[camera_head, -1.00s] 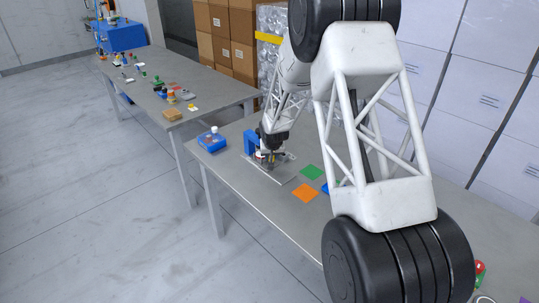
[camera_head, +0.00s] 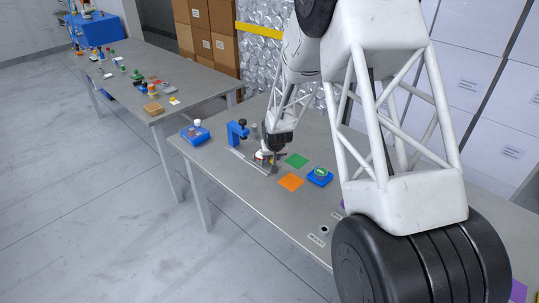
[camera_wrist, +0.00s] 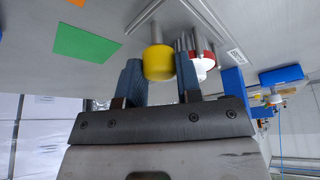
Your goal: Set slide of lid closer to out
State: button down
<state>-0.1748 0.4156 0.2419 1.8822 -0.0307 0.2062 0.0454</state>
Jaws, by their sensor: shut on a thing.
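The lid closer is a blue press frame (camera_head: 238,132) standing at the back end of a grey metal base plate on the near table. Its blue body also shows at the right of the wrist view (camera_wrist: 232,82). My gripper (camera_wrist: 158,60) has its two blue-grey fingers on either side of a yellow knob (camera_wrist: 158,66), the slide's handle, and is shut on it. A white part with a red ring (camera_wrist: 203,64) sits just beyond the right finger, beside the knob. In the head view my gripper (camera_head: 272,156) is over the base plate, clear of the press frame; its fingers partly hide the slide.
A blue tray with a green item (camera_head: 320,177) is further right. A blue block with a white top (camera_head: 195,132) stands left of the press.

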jog(key=shift+s+d, duration=0.1)
jog(key=shift+d, duration=0.05)
jog(key=c, duration=0.8)
grip_release()
jog(key=shift+r, duration=0.1)
jog(key=v, duration=0.7)
jog(key=shift+s+r, duration=0.1)
jog(key=shift+r, duration=0.2)
jog(key=shift+r, duration=0.1)
